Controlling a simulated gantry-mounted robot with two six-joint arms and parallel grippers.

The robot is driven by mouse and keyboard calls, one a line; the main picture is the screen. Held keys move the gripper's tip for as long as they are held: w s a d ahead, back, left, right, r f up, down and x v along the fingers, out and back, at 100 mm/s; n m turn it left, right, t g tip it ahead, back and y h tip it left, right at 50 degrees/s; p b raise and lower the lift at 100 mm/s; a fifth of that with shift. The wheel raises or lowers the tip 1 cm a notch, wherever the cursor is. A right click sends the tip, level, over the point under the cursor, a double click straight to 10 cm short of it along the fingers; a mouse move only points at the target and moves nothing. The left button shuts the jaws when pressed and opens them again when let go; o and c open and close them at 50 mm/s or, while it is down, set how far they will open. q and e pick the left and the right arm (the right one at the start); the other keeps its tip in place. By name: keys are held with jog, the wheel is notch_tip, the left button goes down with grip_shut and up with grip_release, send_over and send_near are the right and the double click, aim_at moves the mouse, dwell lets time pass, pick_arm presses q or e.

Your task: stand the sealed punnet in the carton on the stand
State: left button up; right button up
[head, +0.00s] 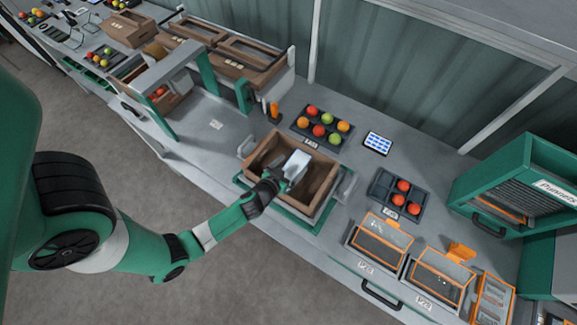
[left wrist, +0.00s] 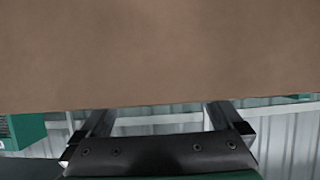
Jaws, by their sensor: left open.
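The open brown carton (head: 258,160) sits on the green stand (head: 306,226) in the middle of the bench. A pale, box-shaped thing (head: 299,161), which looks like the sealed punnet, is inside the carton, upper part showing; I cannot tell how it rests. My left gripper (head: 283,182) reaches over the carton's near side, right by the pale thing. In the left wrist view the fingers (left wrist: 162,112) are apart with nothing seen between them. A plain brown surface (left wrist: 160,50), probably carton wall, fills the upper half there. My right gripper is out of view.
Orange-framed clear-lidded boxes (head: 382,240) line the front right.

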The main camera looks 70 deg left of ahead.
pick_arm(q)
jog(key=shift+r+p, duration=0.35)
jog(key=shift+r, duration=0.1)
jog(key=shift+r+p, duration=0.55)
jog(key=shift+p, duration=0.1)
jog(key=b+v, duration=0.2)
jog(key=v, duration=0.9)
jog(key=shift+s+d+f, duration=0.25)
jog(key=shift+s+d, duration=0.05)
jog(key=shift+s, duration=0.1)
